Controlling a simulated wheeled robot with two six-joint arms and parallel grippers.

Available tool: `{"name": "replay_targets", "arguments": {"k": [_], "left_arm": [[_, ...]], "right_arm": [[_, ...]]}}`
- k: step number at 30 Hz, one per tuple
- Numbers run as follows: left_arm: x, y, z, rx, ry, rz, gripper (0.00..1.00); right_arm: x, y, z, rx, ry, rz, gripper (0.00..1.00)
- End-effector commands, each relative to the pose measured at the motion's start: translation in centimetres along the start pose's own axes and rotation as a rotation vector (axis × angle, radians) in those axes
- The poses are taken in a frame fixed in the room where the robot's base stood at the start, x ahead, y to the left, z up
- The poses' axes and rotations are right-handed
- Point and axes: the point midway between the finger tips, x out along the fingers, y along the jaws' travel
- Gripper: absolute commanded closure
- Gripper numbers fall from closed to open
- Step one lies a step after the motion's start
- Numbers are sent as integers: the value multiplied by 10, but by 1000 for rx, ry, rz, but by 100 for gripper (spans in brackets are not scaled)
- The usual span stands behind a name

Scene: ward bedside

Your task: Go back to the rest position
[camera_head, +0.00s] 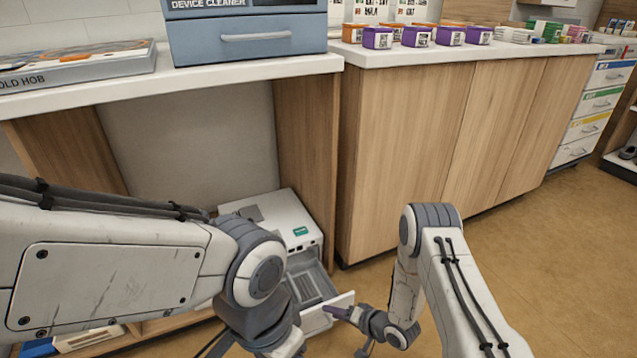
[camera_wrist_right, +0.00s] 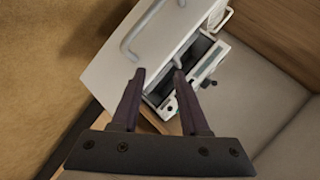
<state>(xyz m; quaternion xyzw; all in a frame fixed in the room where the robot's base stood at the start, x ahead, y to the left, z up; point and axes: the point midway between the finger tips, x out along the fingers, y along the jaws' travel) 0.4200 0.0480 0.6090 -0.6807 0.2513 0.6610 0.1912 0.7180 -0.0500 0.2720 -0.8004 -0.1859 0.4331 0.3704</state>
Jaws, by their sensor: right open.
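My right gripper (camera_head: 340,314) is low in the head view, just beside the pulled-out tray of a white machine under the counter. Its dark fingers are apart in the right wrist view (camera_wrist_right: 159,76), with nothing held between them. In that view a pale drawer-like unit with a bar handle (camera_wrist_right: 145,28) lies beyond the fingertips; I cannot tell whether they touch it. My left arm crosses the lower left of the head view, and its gripper is out of the picture.
The white machine (camera_head: 285,215) stands under the left counter (camera_head: 200,80) with its tray (camera_head: 312,288) out. A wooden cabinet (camera_head: 420,150) stands to the right, with purple boxes (camera_head: 416,37) on top. Brown floor (camera_head: 530,245) is open at the right.

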Motion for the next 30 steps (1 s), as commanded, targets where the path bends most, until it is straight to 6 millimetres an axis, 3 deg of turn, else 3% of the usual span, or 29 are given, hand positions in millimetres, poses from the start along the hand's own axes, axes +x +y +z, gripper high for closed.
{"name": "replay_targets", "arguments": {"k": [1,6,13,17,21,30], "left_arm": [[-4,0,0,0,0,0,32],[-10,1,0,0,0,0,32],[-17,1,-1,0,0,0,32],[-22,2,-1,0,0,0,32],[-26,2,-1,0,0,0,32],[-33,2,-2,0,0,0,32]], "right_arm": [[-4,-24,-17,-87,-9,54,55],[-29,-80,-48,-315,-56,255,55],[-98,-162,-51,-534,-159,470,55],[-151,-204,-32,-619,-249,552,55],[-215,-240,3,-692,-373,600,55],[-322,-271,80,-791,-633,584,55]]}}
